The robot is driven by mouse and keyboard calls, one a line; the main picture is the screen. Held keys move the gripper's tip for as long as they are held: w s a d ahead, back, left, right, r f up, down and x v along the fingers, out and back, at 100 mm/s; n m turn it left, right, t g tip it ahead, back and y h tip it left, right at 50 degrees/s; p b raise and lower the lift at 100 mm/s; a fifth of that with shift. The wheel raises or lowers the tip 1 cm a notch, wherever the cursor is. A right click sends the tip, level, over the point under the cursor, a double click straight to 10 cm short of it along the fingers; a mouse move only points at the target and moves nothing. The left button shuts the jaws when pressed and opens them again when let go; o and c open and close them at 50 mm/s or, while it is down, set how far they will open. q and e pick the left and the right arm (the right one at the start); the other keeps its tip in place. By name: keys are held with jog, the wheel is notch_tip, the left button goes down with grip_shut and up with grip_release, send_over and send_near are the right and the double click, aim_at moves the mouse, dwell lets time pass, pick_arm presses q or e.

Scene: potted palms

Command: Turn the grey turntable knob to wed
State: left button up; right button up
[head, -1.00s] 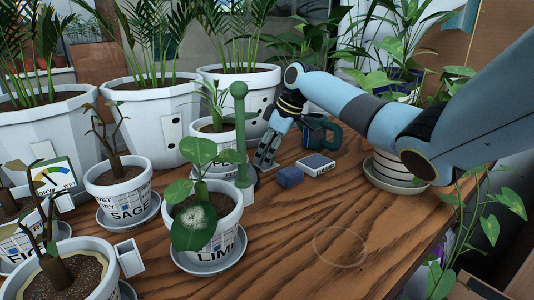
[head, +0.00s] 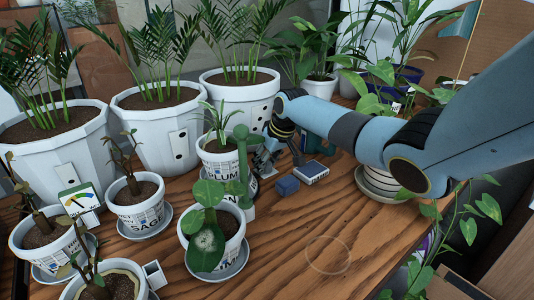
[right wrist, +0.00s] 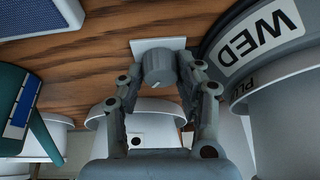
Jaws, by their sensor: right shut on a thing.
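The grey turntable knob (right wrist: 157,67) sits on a white plate (right wrist: 148,45) in the right wrist view, with a short white line on its face. My right gripper (right wrist: 160,82) is shut on the knob, one finger at each side. Right of it is the dark turntable rim with a white WED label (right wrist: 258,38), under a pot lettered PLUM. In the head view the right gripper (head: 264,163) is low beside the PLUM pot (head: 218,160); the knob is hidden there. My left gripper is not in view.
Several potted plants crowd the left and back. The front right of the wooden table (head: 290,245) is clear.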

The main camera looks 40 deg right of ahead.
jog(key=shift+a+m, duration=0.1)
jog(key=shift+m, duration=0.3)
jog(key=o, duration=1.1)
jog(key=shift+v, duration=3.75)
jog(key=shift+o, duration=0.2)
